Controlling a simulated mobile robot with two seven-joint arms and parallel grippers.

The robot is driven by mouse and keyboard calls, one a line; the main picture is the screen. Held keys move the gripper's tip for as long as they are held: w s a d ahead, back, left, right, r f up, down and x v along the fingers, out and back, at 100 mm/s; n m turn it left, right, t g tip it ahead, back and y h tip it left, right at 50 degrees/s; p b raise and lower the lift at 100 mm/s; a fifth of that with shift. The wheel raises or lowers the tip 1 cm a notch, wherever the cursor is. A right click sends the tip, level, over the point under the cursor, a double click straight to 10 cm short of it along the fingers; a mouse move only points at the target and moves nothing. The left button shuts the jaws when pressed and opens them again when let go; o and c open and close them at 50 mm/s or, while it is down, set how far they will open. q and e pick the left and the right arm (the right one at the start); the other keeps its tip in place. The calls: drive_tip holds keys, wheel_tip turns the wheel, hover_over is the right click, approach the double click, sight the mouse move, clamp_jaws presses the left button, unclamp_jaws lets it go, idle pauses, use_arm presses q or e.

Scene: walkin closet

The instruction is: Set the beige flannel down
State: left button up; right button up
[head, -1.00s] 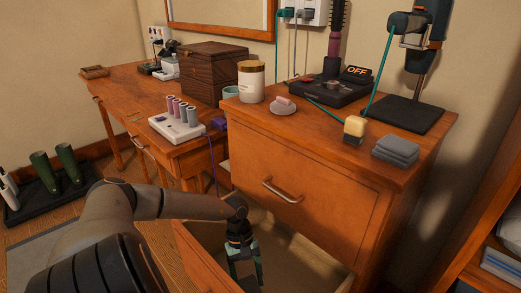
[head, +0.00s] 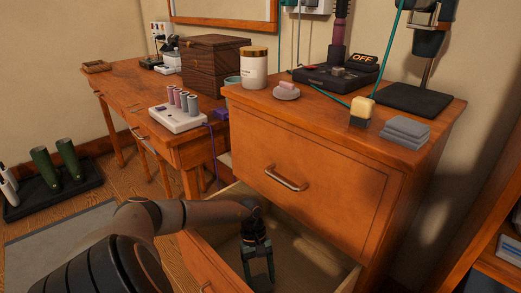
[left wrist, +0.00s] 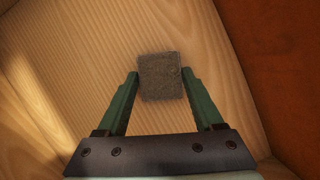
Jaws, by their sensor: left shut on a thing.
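My left gripper (head: 258,278) reaches down into the open lower drawer (head: 318,262) of the wooden cabinet. In the left wrist view its green fingers are closed on a small folded grey-brown cloth (left wrist: 160,78), which I take to be the beige flannel. The cloth is between the fingertips, above the drawer's pale wooden floor (left wrist: 90,55); I cannot tell whether it touches the floor. In the head view the cloth is not discernible. My right gripper is not in view.
The closed upper drawer's front (head: 310,165) rises just behind my gripper. On the cabinet top are folded grey cloths (head: 405,133), a yellow-topped block (head: 362,111) and a lidded jar (head: 253,68). The drawer floor around the held cloth looks clear.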

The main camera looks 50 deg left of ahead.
use_arm(q)
drive_tip(key=shift+f, duration=0.1)
drive_tip(key=shift+f, duration=0.1)
drive_tip(key=o, duration=1.4)
drive_tip(key=shift+o, duration=0.2)
drive_tip(key=shift+r, duration=0.25)
drive_tip(key=p+v, duration=0.3)
drive_tip(key=v, duration=0.9)
